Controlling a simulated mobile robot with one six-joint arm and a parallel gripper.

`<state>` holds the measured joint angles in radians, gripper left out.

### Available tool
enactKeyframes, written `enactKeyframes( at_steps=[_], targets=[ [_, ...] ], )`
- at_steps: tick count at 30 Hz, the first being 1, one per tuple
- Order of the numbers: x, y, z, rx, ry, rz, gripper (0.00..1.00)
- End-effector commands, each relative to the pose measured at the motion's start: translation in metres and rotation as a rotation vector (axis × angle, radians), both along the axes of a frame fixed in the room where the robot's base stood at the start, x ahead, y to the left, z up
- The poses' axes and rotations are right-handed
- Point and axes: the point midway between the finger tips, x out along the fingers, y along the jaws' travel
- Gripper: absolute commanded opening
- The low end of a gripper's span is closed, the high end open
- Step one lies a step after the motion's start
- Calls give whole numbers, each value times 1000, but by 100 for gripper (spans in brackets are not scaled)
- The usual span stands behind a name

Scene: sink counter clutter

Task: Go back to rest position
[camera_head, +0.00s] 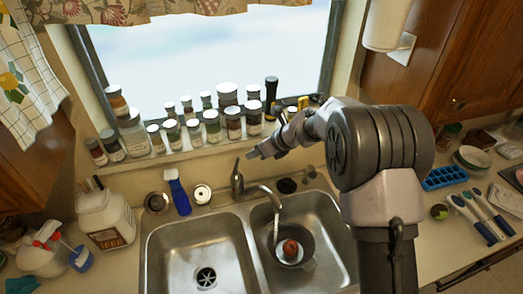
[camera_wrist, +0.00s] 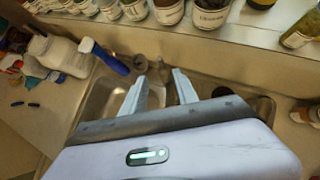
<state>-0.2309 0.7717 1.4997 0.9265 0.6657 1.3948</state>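My gripper (camera_head: 262,151) is raised above the back of the sink, in front of the spice jars on the window sill. In the wrist view its two pale fingers (camera_wrist: 159,80) stand apart with nothing held between them. The double steel sink (camera_head: 190,232) lies below it, and the faucet (camera_head: 262,190) stands below and slightly left of the arm. My arm comes in from the right side of the head view and hides part of the counter and the right basin's edge.
Several spice jars (camera_head: 227,95) line the sill. A white jug (camera_head: 105,220) and a blue brush (camera_head: 178,192) stand left. A pot with a round reddish item (camera_head: 290,248) sits in the right basin.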

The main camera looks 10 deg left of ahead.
Motion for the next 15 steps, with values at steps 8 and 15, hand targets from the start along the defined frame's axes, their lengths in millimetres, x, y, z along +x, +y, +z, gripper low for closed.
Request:
enactKeyframes(
  at_steps=[8, 15],
  targets=[
    [-10, -17, 21, 0, 0, 0, 36],
    [-10, -17, 21, -1, 1, 0, 36]
  ],
)
